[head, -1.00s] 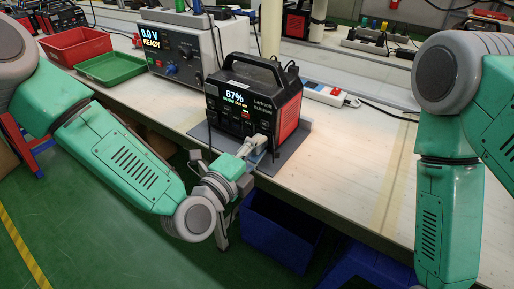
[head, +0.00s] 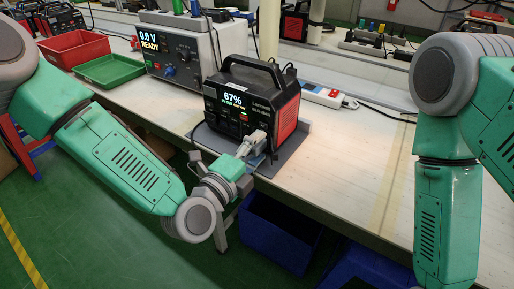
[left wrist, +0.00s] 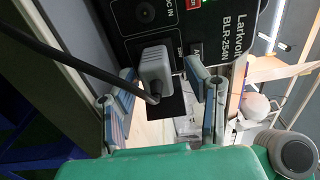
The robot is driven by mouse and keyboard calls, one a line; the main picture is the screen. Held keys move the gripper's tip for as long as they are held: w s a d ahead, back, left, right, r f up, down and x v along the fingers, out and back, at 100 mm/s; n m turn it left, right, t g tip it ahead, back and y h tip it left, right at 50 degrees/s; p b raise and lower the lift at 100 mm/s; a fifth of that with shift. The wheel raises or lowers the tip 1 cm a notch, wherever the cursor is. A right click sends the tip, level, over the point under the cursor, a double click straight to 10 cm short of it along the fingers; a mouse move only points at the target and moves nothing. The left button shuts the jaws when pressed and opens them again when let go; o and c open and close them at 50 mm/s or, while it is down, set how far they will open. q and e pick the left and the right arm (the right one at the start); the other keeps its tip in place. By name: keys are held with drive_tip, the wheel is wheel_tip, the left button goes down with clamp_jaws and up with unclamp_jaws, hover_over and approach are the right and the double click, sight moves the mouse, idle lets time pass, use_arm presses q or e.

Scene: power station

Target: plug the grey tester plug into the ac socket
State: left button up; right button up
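The black power station (head: 238,108) stands on a grey mat at the bench's front edge, its screen reading 67%. The grey tester plug (left wrist: 154,68) is at the station's front panel in the left wrist view, its face against the panel beside a round DC port and its dark cable trailing to the left. Its pins and the AC socket behind it are hidden. My left gripper (left wrist: 162,88) has its blue-grey fingers spread on either side of the plug, with gaps visible. In the head view, the left gripper (head: 249,150) is at the panel's lower right. My right gripper is out of view.
A grey tester box (head: 180,50) reading 0.0 V READY stands behind left. Red (head: 75,48) and green (head: 108,70) trays lie farther left. A white power strip (head: 328,97) is behind right. The bench right of the station is clear. A blue bin (head: 280,232) is below.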

use_arm(q)
drive_tip(key=v, duration=1.2)
drive_tip(key=shift+w+a, duration=0.1)
